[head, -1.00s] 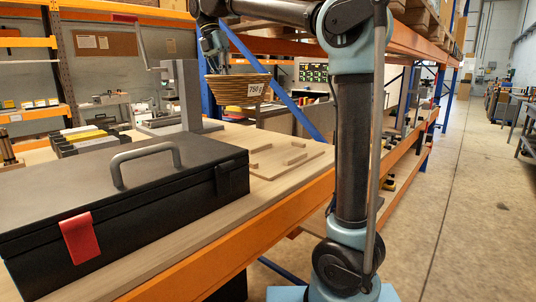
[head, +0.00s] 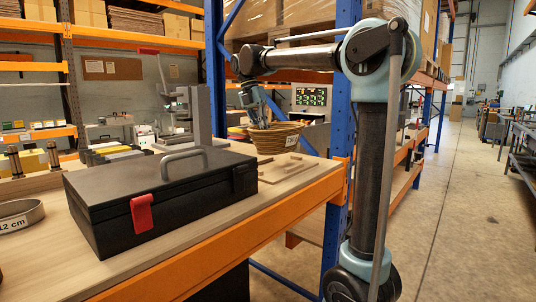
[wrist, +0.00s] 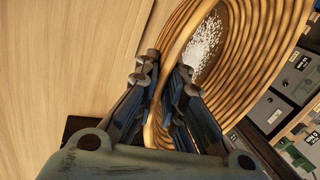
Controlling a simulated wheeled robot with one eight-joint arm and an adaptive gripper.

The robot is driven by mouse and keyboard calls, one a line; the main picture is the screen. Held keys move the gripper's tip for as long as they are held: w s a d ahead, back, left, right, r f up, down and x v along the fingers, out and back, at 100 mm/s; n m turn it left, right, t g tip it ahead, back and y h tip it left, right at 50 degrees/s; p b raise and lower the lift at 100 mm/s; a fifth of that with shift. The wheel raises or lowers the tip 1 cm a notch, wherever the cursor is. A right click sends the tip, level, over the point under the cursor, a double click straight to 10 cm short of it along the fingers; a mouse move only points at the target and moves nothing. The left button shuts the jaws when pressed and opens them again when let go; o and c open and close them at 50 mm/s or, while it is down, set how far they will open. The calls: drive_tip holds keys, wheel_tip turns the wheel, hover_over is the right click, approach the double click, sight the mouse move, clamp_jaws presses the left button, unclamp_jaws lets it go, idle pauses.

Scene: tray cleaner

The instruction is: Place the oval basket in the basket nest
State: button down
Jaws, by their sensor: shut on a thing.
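The oval basket (head: 272,140) is woven in tan rings, with a white label on its side. My gripper (head: 256,121) is shut on its rim at the left in the head view. The wrist view shows the fingers (wrist: 166,88) on either side of the basket wall (wrist: 240,88), with white grains inside. A pale wooden board with low raised blocks (head: 292,180), which looks like the basket nest, lies on the table below the basket. I cannot tell whether the basket touches it; its far part is hidden behind the basket.
A black toolbox (head: 105,190) with a grey handle and red latch stands left of the board. A grey metal stand (head: 198,118) is behind it. A ring marked 12 cm (head: 20,213) lies at the left. A blue rack post (head: 342,120) stands to the right.

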drive_tip(key=shift+w+a+x, duration=0.1)
drive_tip(key=shift+a+x, duration=0.1)
drive_tip(key=shift+x, duration=0.8)
drive_tip(key=shift+w+a+x, duration=0.15)
drive_tip(key=shift+x, duration=0.8)
drive_tip(key=shift+w+a+x, duration=0.1)
drive_tip(key=shift+a+x, duration=0.1)
drive_tip(key=shift+x, duration=0.8)
drive_tip(key=shift+f, duration=0.15)
drive_tip(key=c, duration=1.7)
unclamp_jaws()
drive_tip(key=shift+w, duration=0.1)
drive_tip(key=v, duration=1.2)
drive_tip(key=shift+a, duration=0.1)
